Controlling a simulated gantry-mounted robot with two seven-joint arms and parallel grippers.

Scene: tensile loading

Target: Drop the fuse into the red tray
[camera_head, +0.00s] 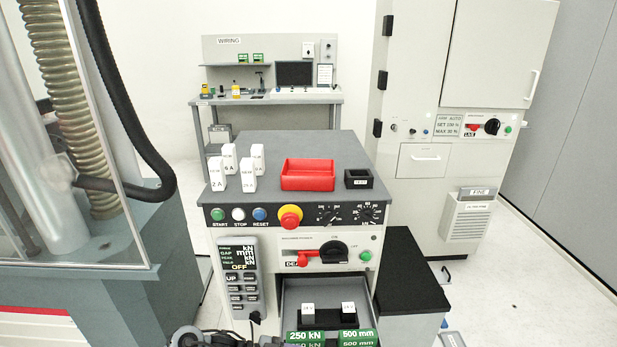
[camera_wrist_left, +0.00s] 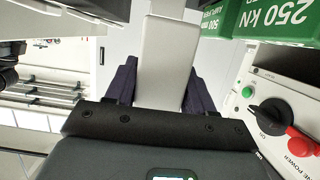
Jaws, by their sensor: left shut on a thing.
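The red tray (camera_head: 308,185) sits empty on the grey top of the console, right of the white fuses. In the left wrist view my left gripper (camera_wrist_left: 160,92) is shut on a pale grey-white block, the fuse (camera_wrist_left: 166,60), with a dark finger on either side of it. The green 250 kN label and the console's front panel are close by in that view. In the head view only dark mechanical parts show at the bottom edge; the held fuse cannot be made out there. The red tray is outside the wrist view. My right gripper is not in view.
Several labelled white fuses (camera_head: 229,157) stand left of the tray. A small black box (camera_head: 358,179) is to its right. An open drawer (camera_head: 326,290) holds two white-topped pieces in a black holder. The red-and-yellow stop button (camera_head: 289,217) projects from the console front.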

